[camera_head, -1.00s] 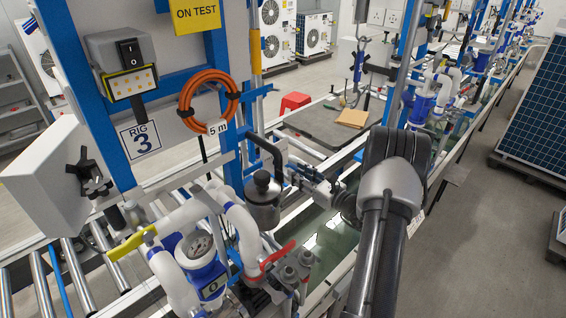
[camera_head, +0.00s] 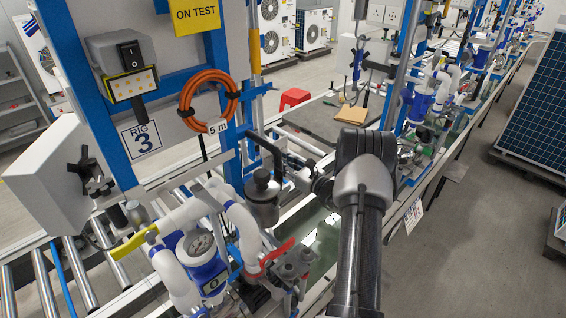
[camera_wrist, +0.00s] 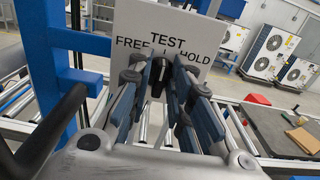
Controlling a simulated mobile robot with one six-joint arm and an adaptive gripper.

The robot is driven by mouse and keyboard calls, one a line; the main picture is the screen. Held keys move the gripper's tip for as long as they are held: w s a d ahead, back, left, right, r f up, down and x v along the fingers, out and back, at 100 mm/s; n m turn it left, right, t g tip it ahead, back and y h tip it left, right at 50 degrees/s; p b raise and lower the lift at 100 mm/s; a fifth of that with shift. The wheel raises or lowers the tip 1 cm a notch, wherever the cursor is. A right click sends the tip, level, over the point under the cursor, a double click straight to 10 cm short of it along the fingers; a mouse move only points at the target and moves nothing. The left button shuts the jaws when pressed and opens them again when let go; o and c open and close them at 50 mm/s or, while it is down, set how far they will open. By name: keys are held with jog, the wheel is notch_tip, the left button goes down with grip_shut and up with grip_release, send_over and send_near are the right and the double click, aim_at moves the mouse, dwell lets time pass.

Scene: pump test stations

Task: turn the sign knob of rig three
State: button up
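The wrist view shows a white sign plate (camera_wrist: 190,28) lettered TEST, FREE and HOLD. A black sign knob (camera_wrist: 159,76) points up on it, in line with the mark between FREE and HOLD. My gripper (camera_wrist: 158,84) is open, one finger on each side of the knob. I cannot tell whether either finger touches it. In the head view, my gripper (camera_head: 294,172) reaches left to rig three, beside the metal canister (camera_head: 262,197). The plate's lettering and the knob cannot be made out there. The RIG 3 label (camera_head: 141,139) is on the blue frame.
White pipes (camera_head: 185,215), a yellow lever (camera_head: 134,242) and a red lever (camera_head: 277,251) lie below. The aisle at right is open.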

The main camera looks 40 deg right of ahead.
grip_shut()
jog(key=shift+f+n+b, duration=0.1)
jog(key=shift+n+b, duration=0.2)
jog(key=shift+b, duration=0.3)
jog(key=n+b, duration=0.8)
jog(key=b, duration=0.8)
jog(key=shift+a, duration=0.15)
jog(key=shift+n, duration=0.3)
